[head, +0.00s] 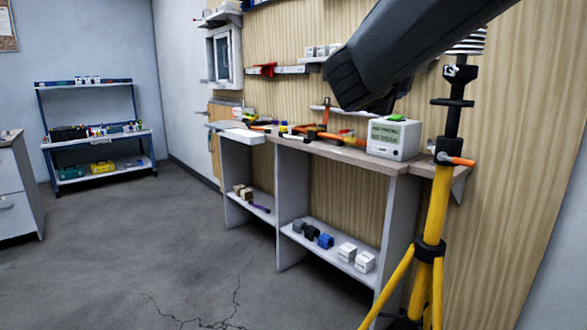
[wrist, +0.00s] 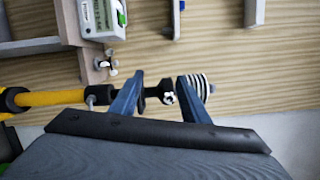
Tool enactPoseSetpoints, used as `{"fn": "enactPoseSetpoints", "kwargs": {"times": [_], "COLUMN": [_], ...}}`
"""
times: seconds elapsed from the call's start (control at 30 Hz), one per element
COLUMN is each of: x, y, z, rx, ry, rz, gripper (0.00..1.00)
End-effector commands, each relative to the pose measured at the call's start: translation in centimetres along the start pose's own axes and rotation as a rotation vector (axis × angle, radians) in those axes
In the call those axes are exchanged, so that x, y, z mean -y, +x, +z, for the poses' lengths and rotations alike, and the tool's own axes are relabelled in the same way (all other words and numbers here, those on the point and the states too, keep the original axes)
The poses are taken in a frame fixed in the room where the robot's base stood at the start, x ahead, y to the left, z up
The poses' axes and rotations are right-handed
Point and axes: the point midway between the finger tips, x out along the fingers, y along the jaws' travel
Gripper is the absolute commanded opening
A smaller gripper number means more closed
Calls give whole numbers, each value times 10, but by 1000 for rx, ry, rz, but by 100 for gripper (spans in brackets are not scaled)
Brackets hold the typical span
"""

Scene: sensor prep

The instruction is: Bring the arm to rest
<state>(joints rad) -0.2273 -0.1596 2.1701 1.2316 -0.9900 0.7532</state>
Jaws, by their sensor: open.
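My arm (head: 410,45) reaches in from the top right of the head view, dark grey, in front of the wood-panelled wall. My gripper's fingers are hidden behind it there. In the wrist view my gripper (wrist: 158,95) shows two blue-grey fingers set apart. Between and behind them is the black upper part of a tripod, with a white ribbed sensor (wrist: 200,86) just past the right finger. I cannot tell whether the fingers touch it. In the head view the yellow tripod (head: 432,220) stands at the right, with the ribbed sensor (head: 470,42) on its top, partly behind my arm.
A workbench (head: 340,152) along the wall carries tools and a white display box (head: 393,138). Its lower shelf (head: 330,245) holds small blocks. A blue shelf rack (head: 97,130) stands at the far left, a grey cabinet (head: 18,190) nearer. The floor (head: 150,240) between is clear.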

Motion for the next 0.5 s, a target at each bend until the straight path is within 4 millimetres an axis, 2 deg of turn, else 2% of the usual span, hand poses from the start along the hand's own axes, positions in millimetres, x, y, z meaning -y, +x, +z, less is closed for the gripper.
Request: {"fn": "enactPoseSetpoints", "kwargs": {"times": [0.03, 0.13, 0.2, 0.3, 0.4, 0.5], "x": [-14, -52, -84, -132, -183, -231], "y": [-6, -27, -49, -89, -135, -183], "z": [19, 60, 82, 102, 104, 88], "rx": [94, 314, 466, 682, 894, 1097], "ry": [-74, -265, -406, -614, -830, -1042], "rz": [34, 110, 162, 236, 309, 384], "gripper": [42, 42, 42, 42, 42, 42]}}
